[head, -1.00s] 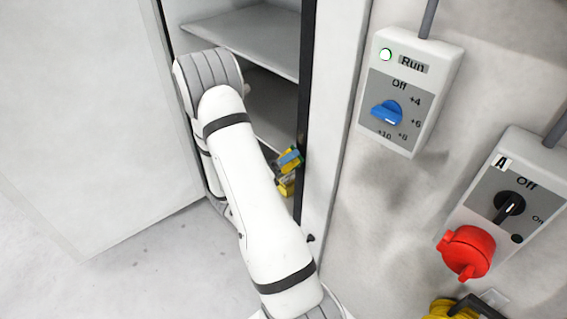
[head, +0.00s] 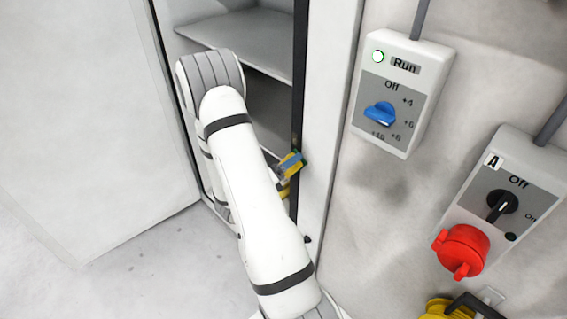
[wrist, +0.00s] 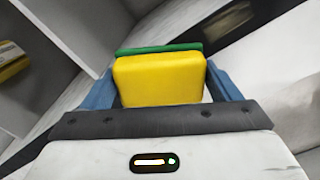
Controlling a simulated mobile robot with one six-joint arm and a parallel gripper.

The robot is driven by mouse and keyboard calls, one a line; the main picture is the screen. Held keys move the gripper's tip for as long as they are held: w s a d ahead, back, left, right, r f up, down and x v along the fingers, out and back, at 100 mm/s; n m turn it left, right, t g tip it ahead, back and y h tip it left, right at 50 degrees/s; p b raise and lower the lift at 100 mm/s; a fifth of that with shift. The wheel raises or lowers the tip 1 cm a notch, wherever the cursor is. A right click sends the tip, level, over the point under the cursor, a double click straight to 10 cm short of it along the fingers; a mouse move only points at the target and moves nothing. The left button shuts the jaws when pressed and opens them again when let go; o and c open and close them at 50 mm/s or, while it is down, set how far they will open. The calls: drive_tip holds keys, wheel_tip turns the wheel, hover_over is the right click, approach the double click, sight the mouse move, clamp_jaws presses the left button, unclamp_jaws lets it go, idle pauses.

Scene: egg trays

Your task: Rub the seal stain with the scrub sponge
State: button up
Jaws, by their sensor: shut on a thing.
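My gripper (wrist: 160,72) is shut on the scrub sponge (wrist: 160,80), a yellow block with a green scouring layer on its far side, held between blue fingers. In the head view the sponge (head: 299,167) shows small beside the black door seal (head: 299,95) of the open cabinet and overlaps its line. In the wrist view the black seal (wrist: 265,35) runs diagonally beyond the sponge. A dull brownish stain (wrist: 230,18) lies on it, up and right of the sponge. A gap shows between sponge and stain there.
The cabinet has grey shelves (head: 245,40), and its white door (head: 90,110) stands open at left. A yellow item (wrist: 12,66) lies inside the cabinet. A control box with a blue knob (head: 381,114) and one with a red plug (head: 461,250) hang at right.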

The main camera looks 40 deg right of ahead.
sight(301, 146)
drive_tip(key=shift+s, duration=1)
drive_tip(key=shift+d+r+p, duration=0.15)
drive_tip(key=shift+r+p, duration=0.85)
drive_tip(key=shift+r, duration=0.25)
drive_tip(key=shift+w+f, duration=0.1)
drive_tip(key=shift+w, duration=1.95)
drive_tip(key=shift+r+p, duration=1.1)
drive_tip(key=shift+r, duration=0.1)
drive_tip(key=shift+s, duration=2)
drive_tip(key=shift+r+p, duration=0.9)
drive_tip(key=shift+r, duration=0.25)
drive_tip(key=shift+w+f, duration=0.1)
drive_tip(key=shift+w, duration=1.95)
drive_tip(key=a, duration=0.6)
drive_tip(key=shift+s+a, duration=0.15)
drive_tip(key=shift+s, duration=0.15)
